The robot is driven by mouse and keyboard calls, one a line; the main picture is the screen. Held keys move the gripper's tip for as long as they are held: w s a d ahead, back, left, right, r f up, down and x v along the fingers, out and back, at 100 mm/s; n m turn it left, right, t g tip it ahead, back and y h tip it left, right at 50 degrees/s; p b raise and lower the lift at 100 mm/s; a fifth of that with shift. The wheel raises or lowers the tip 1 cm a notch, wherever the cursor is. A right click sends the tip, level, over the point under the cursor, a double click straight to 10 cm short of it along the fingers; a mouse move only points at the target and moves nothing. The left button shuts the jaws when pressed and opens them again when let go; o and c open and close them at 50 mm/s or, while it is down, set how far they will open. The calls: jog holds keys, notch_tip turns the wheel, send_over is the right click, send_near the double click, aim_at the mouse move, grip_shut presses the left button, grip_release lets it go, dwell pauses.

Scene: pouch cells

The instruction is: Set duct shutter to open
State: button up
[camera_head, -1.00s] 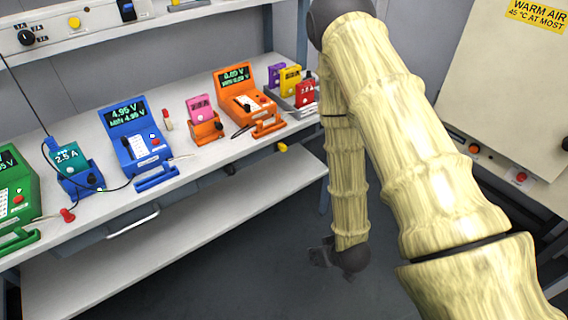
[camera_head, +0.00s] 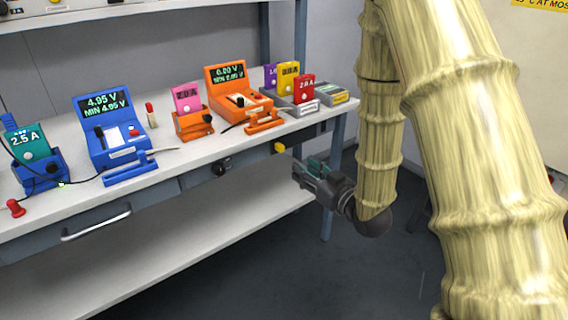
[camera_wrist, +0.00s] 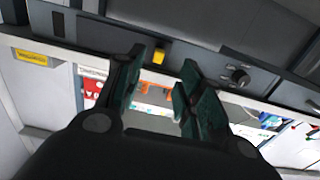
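No part is clearly marked as the duct shutter. A small yellow tab (camera_head: 279,147) sticks out of the bench's front rail, with a black knob (camera_head: 221,168) to its left. In the wrist view the yellow tab (camera_wrist: 159,56) sits on a dark strip just beyond my fingertips, and the black knob (camera_wrist: 239,76) is to its right. My gripper (camera_head: 300,174) is below and slightly right of the yellow tab in the head view, pointing left. Its green-faced fingers (camera_wrist: 163,62) are apart with nothing between them. It appears not to touch the tab.
The white bench top (camera_head: 140,190) carries a blue meter (camera_head: 107,140), an orange meter (camera_head: 235,95) and coloured cells in holders. A drawer handle (camera_head: 97,222) projects from the bench front. A lower shelf (camera_head: 200,235) runs below. Floor to the right is clear.

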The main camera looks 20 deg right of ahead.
aim_at(283, 151)
jog(key=x, duration=0.3)
jog(key=b+x, duration=0.1)
jog(key=x, duration=0.6)
jog(key=shift+w+a+r+b, duration=0.15)
jog(key=shift+w+r+b, duration=0.15)
jog(key=shift+w+b, duration=0.1)
jog(key=shift+c, duration=0.5)
grip_shut()
